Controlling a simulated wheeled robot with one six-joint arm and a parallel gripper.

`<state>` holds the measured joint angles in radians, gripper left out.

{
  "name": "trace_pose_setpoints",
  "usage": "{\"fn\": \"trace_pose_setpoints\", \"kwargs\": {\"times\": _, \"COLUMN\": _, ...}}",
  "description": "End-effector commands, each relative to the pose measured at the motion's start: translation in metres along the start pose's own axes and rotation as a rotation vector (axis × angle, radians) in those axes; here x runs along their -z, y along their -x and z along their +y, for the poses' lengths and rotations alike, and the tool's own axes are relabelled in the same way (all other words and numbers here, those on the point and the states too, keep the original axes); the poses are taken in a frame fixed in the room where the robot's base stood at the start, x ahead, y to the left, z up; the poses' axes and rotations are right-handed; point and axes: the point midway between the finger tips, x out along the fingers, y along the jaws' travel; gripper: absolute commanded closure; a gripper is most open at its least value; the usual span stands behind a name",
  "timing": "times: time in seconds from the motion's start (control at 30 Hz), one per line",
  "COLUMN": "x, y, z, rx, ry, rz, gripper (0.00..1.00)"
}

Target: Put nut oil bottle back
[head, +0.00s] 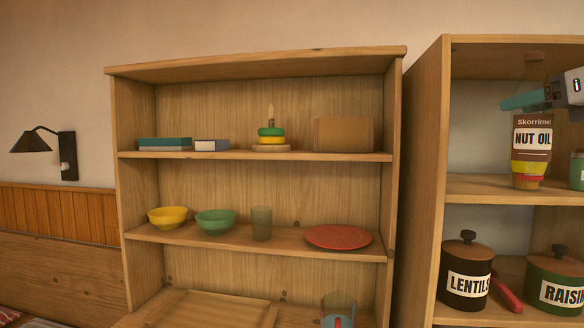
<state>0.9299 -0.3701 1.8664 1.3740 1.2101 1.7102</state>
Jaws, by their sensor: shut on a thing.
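The nut oil bottle (531,140) is upright in the right-hand shelf unit, with a brown label reading NUT OIL above a red and yellow band. Its base is at the level of the upper shelf board (480,188); I cannot tell whether it rests on the board or hangs just above it. My gripper (526,103) reaches in from the right with teal fingers and is shut on the bottle near its top. The fingers hide the upper part of the bottle.
A green container (577,172) stands close right of the bottle. Below are the lentils pot (467,285), a red-handled object (506,293) and the raisins pot (553,292). The board left of the bottle is clear. The unit's side panel (425,180) stands farther left.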

Motion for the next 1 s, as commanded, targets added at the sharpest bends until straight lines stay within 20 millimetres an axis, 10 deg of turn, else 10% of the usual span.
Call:
{"fn": "trace_pose_setpoints", "kwargs": {"times": 0.53, "x": -0.008, "y": -0.131, "z": -0.028, "rx": -0.011, "ry": 0.001, "rz": 0.000, "gripper": 0.89}}
{"fn": "trace_pose_setpoints", "kwargs": {"times": 1.0, "x": 0.020, "y": -0.156, "z": -0.035, "rx": -0.005, "ry": 0.000, "rz": 0.001, "gripper": 0.89}}
